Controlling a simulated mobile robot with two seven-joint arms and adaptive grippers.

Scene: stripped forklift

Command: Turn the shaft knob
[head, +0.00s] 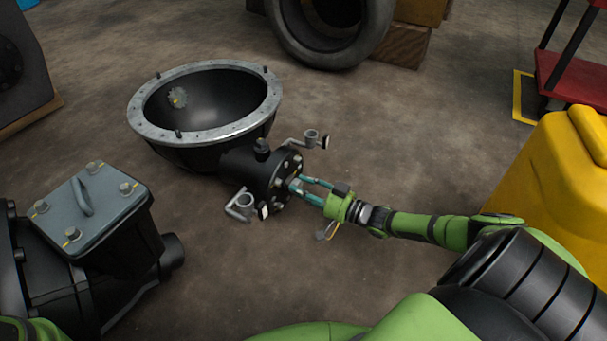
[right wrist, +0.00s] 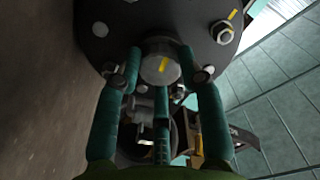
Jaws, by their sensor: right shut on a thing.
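The shaft knob (right wrist: 160,66) is a round grey knob with a yellow stripe on its face, standing out of a black bolted flange (right wrist: 217,57). In the right wrist view the stripe is near upright. My right gripper (right wrist: 161,62) has its teal fingers on either side of the knob, shut on it. In the head view my right gripper (head: 297,186) reaches from the right to the flange end (head: 283,172) of the black housing; the knob is small and mostly hidden by the fingers there. My left gripper is not in view.
A black bowl-shaped housing with a grey rim (head: 203,135) joins the flange. Metal brackets (head: 243,203) stick out beside the flange. A black machine block with a grey cover (head: 85,208) stands at left. A yellow body (head: 550,170) stands at right.

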